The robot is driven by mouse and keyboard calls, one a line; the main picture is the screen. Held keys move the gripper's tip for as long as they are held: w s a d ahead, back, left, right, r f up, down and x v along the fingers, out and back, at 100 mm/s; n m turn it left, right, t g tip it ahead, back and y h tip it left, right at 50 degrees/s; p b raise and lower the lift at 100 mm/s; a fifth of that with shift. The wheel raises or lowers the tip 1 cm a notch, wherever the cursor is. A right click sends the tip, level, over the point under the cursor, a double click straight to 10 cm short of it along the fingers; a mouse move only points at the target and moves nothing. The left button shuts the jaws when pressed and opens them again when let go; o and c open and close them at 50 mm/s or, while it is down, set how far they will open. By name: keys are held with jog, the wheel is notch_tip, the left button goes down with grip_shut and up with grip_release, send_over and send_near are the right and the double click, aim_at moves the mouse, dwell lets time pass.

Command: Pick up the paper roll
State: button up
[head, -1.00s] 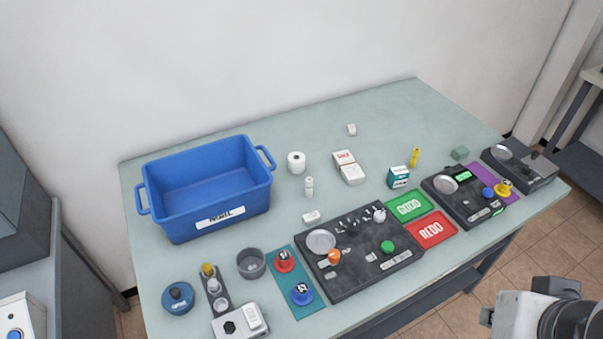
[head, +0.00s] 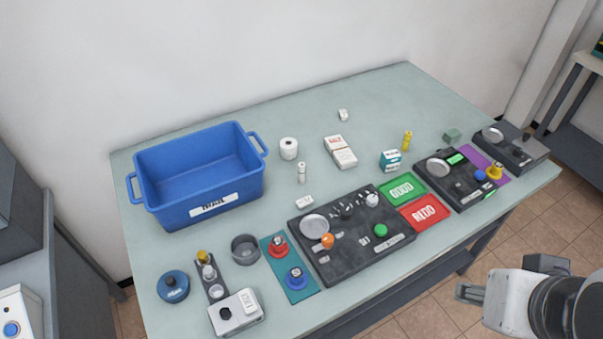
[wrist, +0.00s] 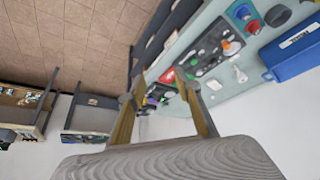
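The paper roll (head: 289,148) is a short white cylinder standing upright on the table, just right of the blue bin, in the head view. My gripper shows at the lower right of the head view (head: 470,292), off the table's front edge and far from the roll. In the wrist view my gripper's two fingers (wrist: 160,105) are spread apart with nothing between them. I cannot make out the paper roll for sure in the wrist view.
A blue bin (head: 240,190) stands left of the roll. A dark control panel (head: 345,255) lies nearer the front. The table behind the roll is clear.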

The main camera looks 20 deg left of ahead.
jog(key=w+a+n+t, duration=0.1)
jog(key=w+a, duration=0.1)
jog(key=w, duration=1.3)
jog(key=n+y, duration=0.6)
jog(key=n, duration=0.1)
send_over(302, 173)
jog(key=s+d, duration=0.3)
jog(key=s, duration=0.1)
jog(key=f, duration=2.1)
jog(key=shift+w+d+f, duration=0.2)
